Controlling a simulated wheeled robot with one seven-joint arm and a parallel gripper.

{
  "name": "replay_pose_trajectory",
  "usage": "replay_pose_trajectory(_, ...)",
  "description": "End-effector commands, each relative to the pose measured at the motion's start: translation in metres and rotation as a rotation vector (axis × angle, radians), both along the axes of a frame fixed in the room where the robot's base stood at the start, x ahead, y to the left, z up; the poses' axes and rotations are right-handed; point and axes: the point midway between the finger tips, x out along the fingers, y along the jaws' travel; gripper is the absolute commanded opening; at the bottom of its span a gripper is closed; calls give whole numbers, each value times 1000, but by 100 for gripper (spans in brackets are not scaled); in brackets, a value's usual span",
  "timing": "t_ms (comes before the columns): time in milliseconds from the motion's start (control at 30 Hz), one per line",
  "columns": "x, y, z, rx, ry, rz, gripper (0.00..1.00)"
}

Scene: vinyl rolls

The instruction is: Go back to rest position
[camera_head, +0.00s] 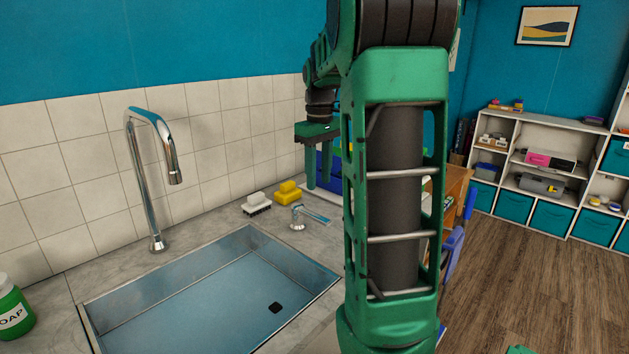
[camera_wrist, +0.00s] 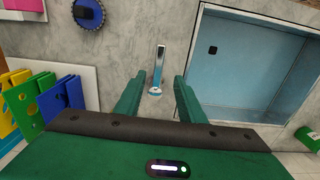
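My gripper (camera_head: 322,183) points down over the counter in the head view, partly hidden behind my green arm. In the wrist view my gripper (camera_wrist: 158,88) has its two green fingers spread apart. Nothing is held between them. A chrome tap handle (camera_wrist: 158,68) lies below, in line with the gap between the fingers. In the head view the same tap handle (camera_head: 306,216) stands on the counter, left of and below the gripper, apart from it. My arm is raised and reaches forward across the right half of the head view.
A sink (camera_head: 215,295) with a tall chrome faucet (camera_head: 150,180) is at left. A green soap bottle (camera_head: 12,308), a white brush (camera_head: 257,203) and a yellow block (camera_head: 288,192) stand around it. Colored panels (camera_wrist: 62,95) stand near the gripper. Open floor (camera_head: 535,285) lies at right.

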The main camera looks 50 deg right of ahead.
Motion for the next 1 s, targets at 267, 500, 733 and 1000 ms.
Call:
replay_pose_trajectory(267,0,0,0,0,0,0,36)
replay_pose_trajectory(500,-11,11,-3,11,-6,-32,36)
replay_pose_trajectory(733,-71,71,-25,51,-18,-209,36)
replay_pose_trajectory(1000,-163,140,-72,47,-2,-436,36)
